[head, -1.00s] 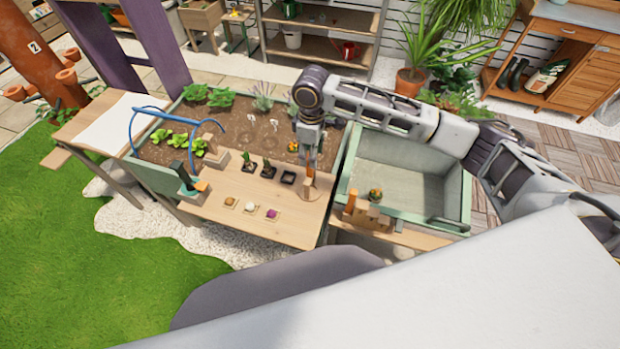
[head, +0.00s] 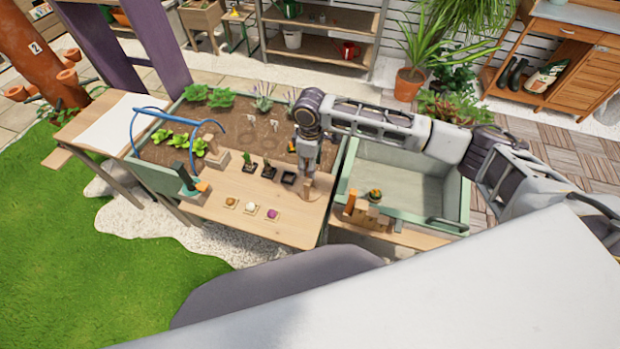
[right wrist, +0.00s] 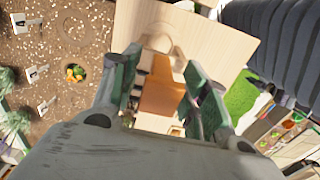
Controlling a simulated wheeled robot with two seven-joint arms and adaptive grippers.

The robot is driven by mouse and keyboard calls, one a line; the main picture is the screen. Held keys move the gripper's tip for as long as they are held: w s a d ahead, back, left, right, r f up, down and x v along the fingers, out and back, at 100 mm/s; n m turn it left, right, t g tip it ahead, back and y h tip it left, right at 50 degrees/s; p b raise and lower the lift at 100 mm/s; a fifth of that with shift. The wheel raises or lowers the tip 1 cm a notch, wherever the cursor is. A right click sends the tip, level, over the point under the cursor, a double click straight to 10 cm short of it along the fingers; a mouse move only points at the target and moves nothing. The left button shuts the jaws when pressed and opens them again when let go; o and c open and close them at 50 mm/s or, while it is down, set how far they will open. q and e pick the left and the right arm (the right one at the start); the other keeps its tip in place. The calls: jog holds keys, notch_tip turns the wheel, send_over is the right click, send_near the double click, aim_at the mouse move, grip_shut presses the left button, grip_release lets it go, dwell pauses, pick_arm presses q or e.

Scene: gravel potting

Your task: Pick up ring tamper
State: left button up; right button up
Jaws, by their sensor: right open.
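The ring tamper (head: 308,194) stands at the right end of the wooden table, mostly hidden behind my right gripper (head: 307,170) in the head view. In the right wrist view its orange-brown handle (right wrist: 161,98) shows between the two green-padded fingers of my right gripper (right wrist: 162,85). The gripper is open around the handle; whether a finger touches it I cannot tell. A pale ring shape (right wrist: 160,40) shows on the tabletop beyond the handle. My left gripper is not in view.
The wooden table (head: 280,228) also holds small dark pots (head: 268,171) and three small samples (head: 251,207). A soil bed (head: 235,130) with plants lies behind. A green-rimmed tray (head: 410,172) is at the right, wooden blocks (head: 367,212) before it.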

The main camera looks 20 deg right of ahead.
jog(key=shift+f, duration=1.15)
jog(key=shift+c, duration=0.3)
grip_shut()
